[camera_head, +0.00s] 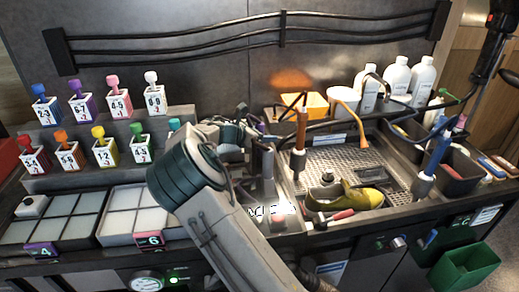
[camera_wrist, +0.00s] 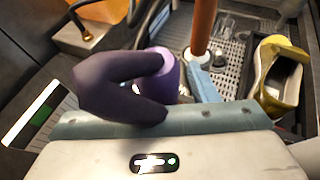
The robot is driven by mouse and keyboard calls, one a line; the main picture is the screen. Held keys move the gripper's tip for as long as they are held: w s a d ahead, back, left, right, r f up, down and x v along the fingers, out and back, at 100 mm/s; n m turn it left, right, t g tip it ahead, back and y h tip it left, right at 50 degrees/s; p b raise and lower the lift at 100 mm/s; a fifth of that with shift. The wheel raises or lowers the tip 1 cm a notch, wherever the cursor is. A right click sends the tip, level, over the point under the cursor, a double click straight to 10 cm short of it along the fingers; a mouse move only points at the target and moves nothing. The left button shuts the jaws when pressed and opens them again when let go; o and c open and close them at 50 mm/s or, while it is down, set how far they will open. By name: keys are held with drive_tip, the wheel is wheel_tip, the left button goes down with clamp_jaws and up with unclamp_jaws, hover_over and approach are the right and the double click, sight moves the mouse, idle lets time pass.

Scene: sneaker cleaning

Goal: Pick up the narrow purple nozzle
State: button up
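A purple cylinder, likely the narrow purple nozzle (camera_wrist: 171,75), stands just past my gripper (camera_wrist: 160,91) in the wrist view. A dark, curved, purplish shape, apparently my gripper's fingers, bends around its left side, with the two ends apart. The fingers hide part of the cylinder, so I cannot tell whether they touch or grip it. In the head view, a small patch of purple (camera_head: 260,127) shows right of my gripper (camera_head: 243,131), behind the sink's left edge. My arm hides much of that area.
A metal grate sink (camera_head: 345,160) holds a yellow-green shoe (camera_head: 350,195). An orange-handled tool (camera_head: 301,130) and a blue-handled tool (camera_head: 436,150) stand upright near it. White bottles (camera_head: 396,78) stand at the back right.

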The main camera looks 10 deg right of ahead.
clamp_jaws()
drive_tip(key=shift+r, duration=0.1)
